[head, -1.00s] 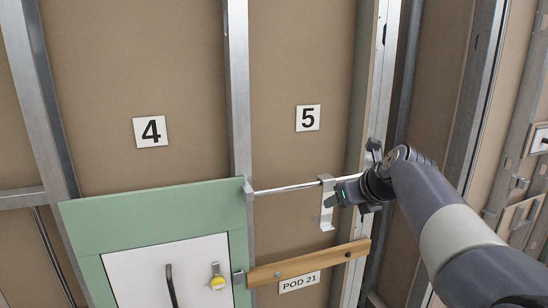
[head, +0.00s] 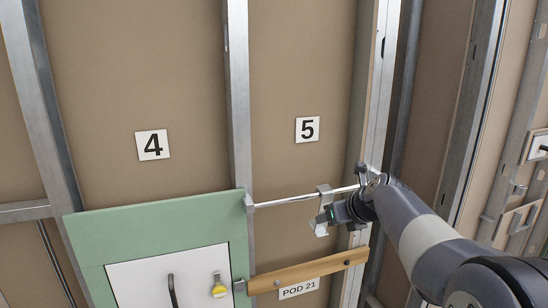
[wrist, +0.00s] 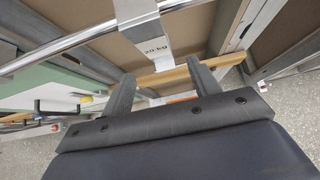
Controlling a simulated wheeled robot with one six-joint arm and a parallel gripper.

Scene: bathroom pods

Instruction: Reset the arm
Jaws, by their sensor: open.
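My arm reaches in from the right in the head view. My gripper (head: 328,216) is at the metal hanger bracket (head: 323,192) that hangs on the horizontal steel rod (head: 290,200). In the wrist view my gripper (wrist: 160,85) has its two fingers spread wide apart. The bracket (wrist: 137,12), marked "20 kg", shows beyond and between the fingers. The rod (wrist: 60,45) crosses the upper left. In the head view my gripper partly hides the bracket's lower part, and I cannot tell whether they touch.
A wooden rail (head: 300,270) runs below the rod, above the "POD 21" label (head: 299,288). A green panel (head: 160,220) with a white door (head: 170,275) and a yellow padlock (head: 219,286) is at left. Metal studs (head: 380,90) stand near my arm.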

